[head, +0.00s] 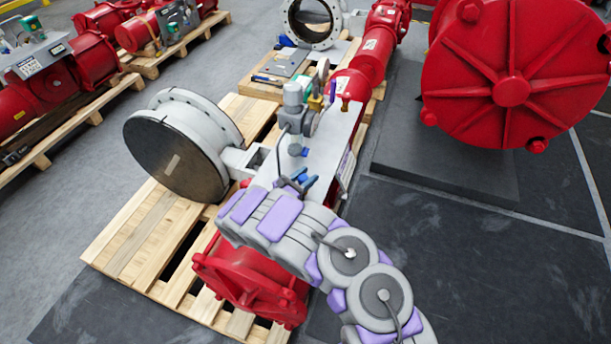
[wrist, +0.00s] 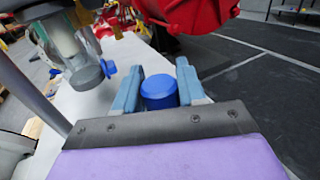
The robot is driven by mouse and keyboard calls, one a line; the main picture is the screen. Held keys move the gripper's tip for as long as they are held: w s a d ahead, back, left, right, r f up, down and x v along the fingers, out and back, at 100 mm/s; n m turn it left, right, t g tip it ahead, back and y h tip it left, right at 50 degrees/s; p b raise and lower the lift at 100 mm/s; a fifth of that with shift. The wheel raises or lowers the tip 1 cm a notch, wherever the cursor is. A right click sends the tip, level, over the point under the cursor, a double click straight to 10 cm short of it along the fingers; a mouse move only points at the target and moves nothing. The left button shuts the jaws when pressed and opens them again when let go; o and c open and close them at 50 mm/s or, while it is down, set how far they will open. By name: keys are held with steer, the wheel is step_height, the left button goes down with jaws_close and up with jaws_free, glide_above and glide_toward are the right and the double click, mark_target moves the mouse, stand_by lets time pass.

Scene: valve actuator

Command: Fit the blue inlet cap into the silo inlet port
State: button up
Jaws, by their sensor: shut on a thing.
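My gripper (wrist: 158,85) is shut on the blue inlet cap (wrist: 160,94), a short round blue cylinder held upright between the two blue-grey fingers in the wrist view. In the head view my gripper (head: 300,184) is over the pale plate on the valve actuator, and I cannot make out the held cap there. A grey cylindrical fitting, perhaps the silo (head: 293,96), stands on the plate ahead of my gripper. It shows at the upper left of the wrist view (wrist: 86,76), apart from the held cap, with a small blue part (wrist: 108,69) beside it. I cannot make out the inlet port.
The pale plate (wrist: 130,52) lies under my gripper. A large grey round valve (head: 180,160) stands left on a wooden pallet (head: 135,235). A big red ribbed housing (head: 540,70) is at the upper right. Dark floor (head: 460,260) at the right is clear.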

steer(key=shift+f, duration=0.25)
steer(key=o, duration=1.1)
steer(key=p+v, duration=0.4)
steer(key=v, duration=1.3)
steer(key=shift+s+a, duration=0.2)
steer(key=shift+a, duration=0.05)
steer(key=shift+d, duration=0.15)
